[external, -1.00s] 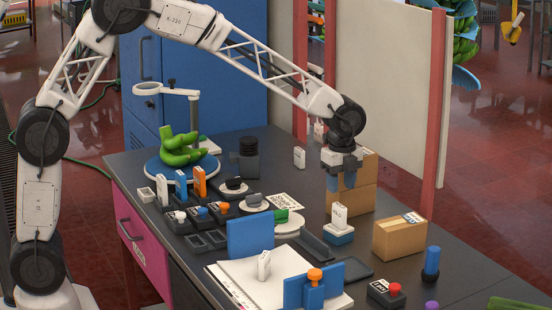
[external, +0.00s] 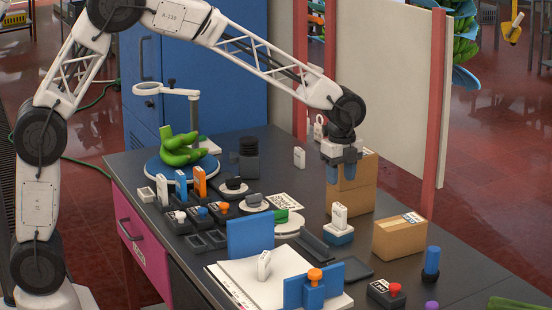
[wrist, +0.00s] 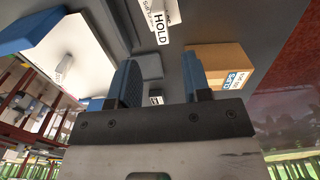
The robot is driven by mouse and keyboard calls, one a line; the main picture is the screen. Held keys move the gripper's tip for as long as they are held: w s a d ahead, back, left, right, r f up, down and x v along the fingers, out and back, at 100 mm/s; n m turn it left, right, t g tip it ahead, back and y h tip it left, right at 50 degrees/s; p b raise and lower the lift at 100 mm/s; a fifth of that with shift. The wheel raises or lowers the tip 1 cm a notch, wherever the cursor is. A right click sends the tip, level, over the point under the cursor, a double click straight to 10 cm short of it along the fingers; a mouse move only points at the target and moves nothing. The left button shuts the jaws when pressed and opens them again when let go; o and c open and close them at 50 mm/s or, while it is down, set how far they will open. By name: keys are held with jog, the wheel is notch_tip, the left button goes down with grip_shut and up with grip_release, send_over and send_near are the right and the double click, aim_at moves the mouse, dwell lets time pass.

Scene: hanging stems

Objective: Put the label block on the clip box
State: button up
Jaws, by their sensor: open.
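The label block (external: 339,216), white and marked HOLD, stands upright on a small blue-and-white base (external: 339,234). It also shows at the top of the wrist view (wrist: 161,27). The clip box (external: 397,240) is a closed brown carton to its right; its CLIPS label shows in the wrist view, where the carton (wrist: 215,58) lies beyond the right finger. My gripper (external: 342,174) points down with its two blue fingers apart, above the label block in the picture. In the wrist view, nothing is between the fingers (wrist: 159,78).
A blue cylinder (external: 432,260) stands front right. A dark tray (external: 350,268) lies flat nearby.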

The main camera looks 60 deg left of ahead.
jog(key=s+a+r+n, duration=0.3)
jog(key=s+r, duration=0.1)
jog(key=s, duration=0.4)
jog(key=s+a+r+n+t, duration=0.1)
jog(key=s+a+r+n, duration=0.25)
jog(key=s, duration=0.45)
jog(key=s+a+r+n, duration=0.3)
jog(key=s+r, duration=0.1)
jog(key=s, duration=0.5)
jog(key=s+a+f+n, duration=0.1)
jog(key=s+n, duration=0.3)
jog(key=s, duration=0.8)
jog(key=s+a+f+n+t, duration=0.1)
jog(key=s+a+n, duration=0.3)
jog(key=s, duration=0.8)
jog(key=shift+s+f+t, duration=0.2)
jog(key=shift+f+t, duration=0.1)
jog(key=shift+f, duration=0.05)
